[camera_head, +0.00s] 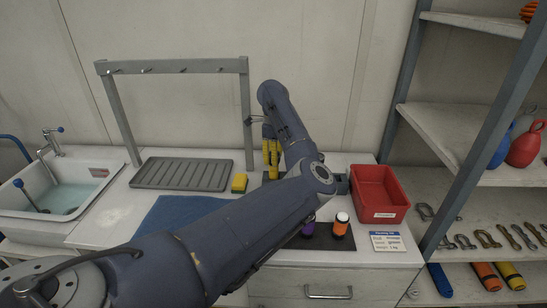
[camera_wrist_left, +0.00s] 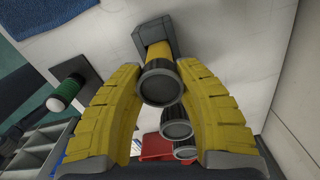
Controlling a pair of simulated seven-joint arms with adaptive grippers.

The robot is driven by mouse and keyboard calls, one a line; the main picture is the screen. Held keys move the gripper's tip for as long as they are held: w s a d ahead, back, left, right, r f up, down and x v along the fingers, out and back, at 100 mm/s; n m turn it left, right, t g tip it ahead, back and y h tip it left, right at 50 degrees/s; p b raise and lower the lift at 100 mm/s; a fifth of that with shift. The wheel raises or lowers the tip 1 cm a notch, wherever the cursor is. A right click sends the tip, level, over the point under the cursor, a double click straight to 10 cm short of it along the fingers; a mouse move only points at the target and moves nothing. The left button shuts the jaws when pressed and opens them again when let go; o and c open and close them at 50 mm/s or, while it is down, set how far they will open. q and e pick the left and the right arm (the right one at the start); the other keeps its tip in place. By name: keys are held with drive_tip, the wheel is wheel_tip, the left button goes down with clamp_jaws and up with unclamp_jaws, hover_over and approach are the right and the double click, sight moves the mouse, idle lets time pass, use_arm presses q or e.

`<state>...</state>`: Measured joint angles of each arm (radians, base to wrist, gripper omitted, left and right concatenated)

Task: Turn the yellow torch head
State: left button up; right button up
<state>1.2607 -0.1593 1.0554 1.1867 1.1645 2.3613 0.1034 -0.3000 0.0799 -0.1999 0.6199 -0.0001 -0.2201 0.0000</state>
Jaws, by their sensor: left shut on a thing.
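The yellow torch (camera_wrist_left: 158,53) shows in the left wrist view, with its yellow body running into a grey block (camera_wrist_left: 139,38) and its dark ribbed head (camera_wrist_left: 160,84) toward the camera. My left gripper (camera_wrist_left: 158,74) has its two yellow fingers on either side of the torch and is shut on it around the head. In the head view my left gripper (camera_head: 271,155) points down behind my bent forearm, at the back of the counter. I cannot pick out the torch from the yellow fingers there. My right gripper is not in view.
A yellow sponge (camera_head: 239,183), a grey drain mat (camera_head: 183,174) and a hook frame (camera_head: 249,110) are left of the gripper. Shelves (camera_head: 455,145) rise at right.

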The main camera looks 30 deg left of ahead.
use_arm(q)
drive_tip(key=shift+s+f+n, duration=0.1)
drive_tip(key=shift+n, duration=0.8)
drive_tip(key=o, duration=1)
wheel_tip(320, 180, up, 12)
idle(0.3)
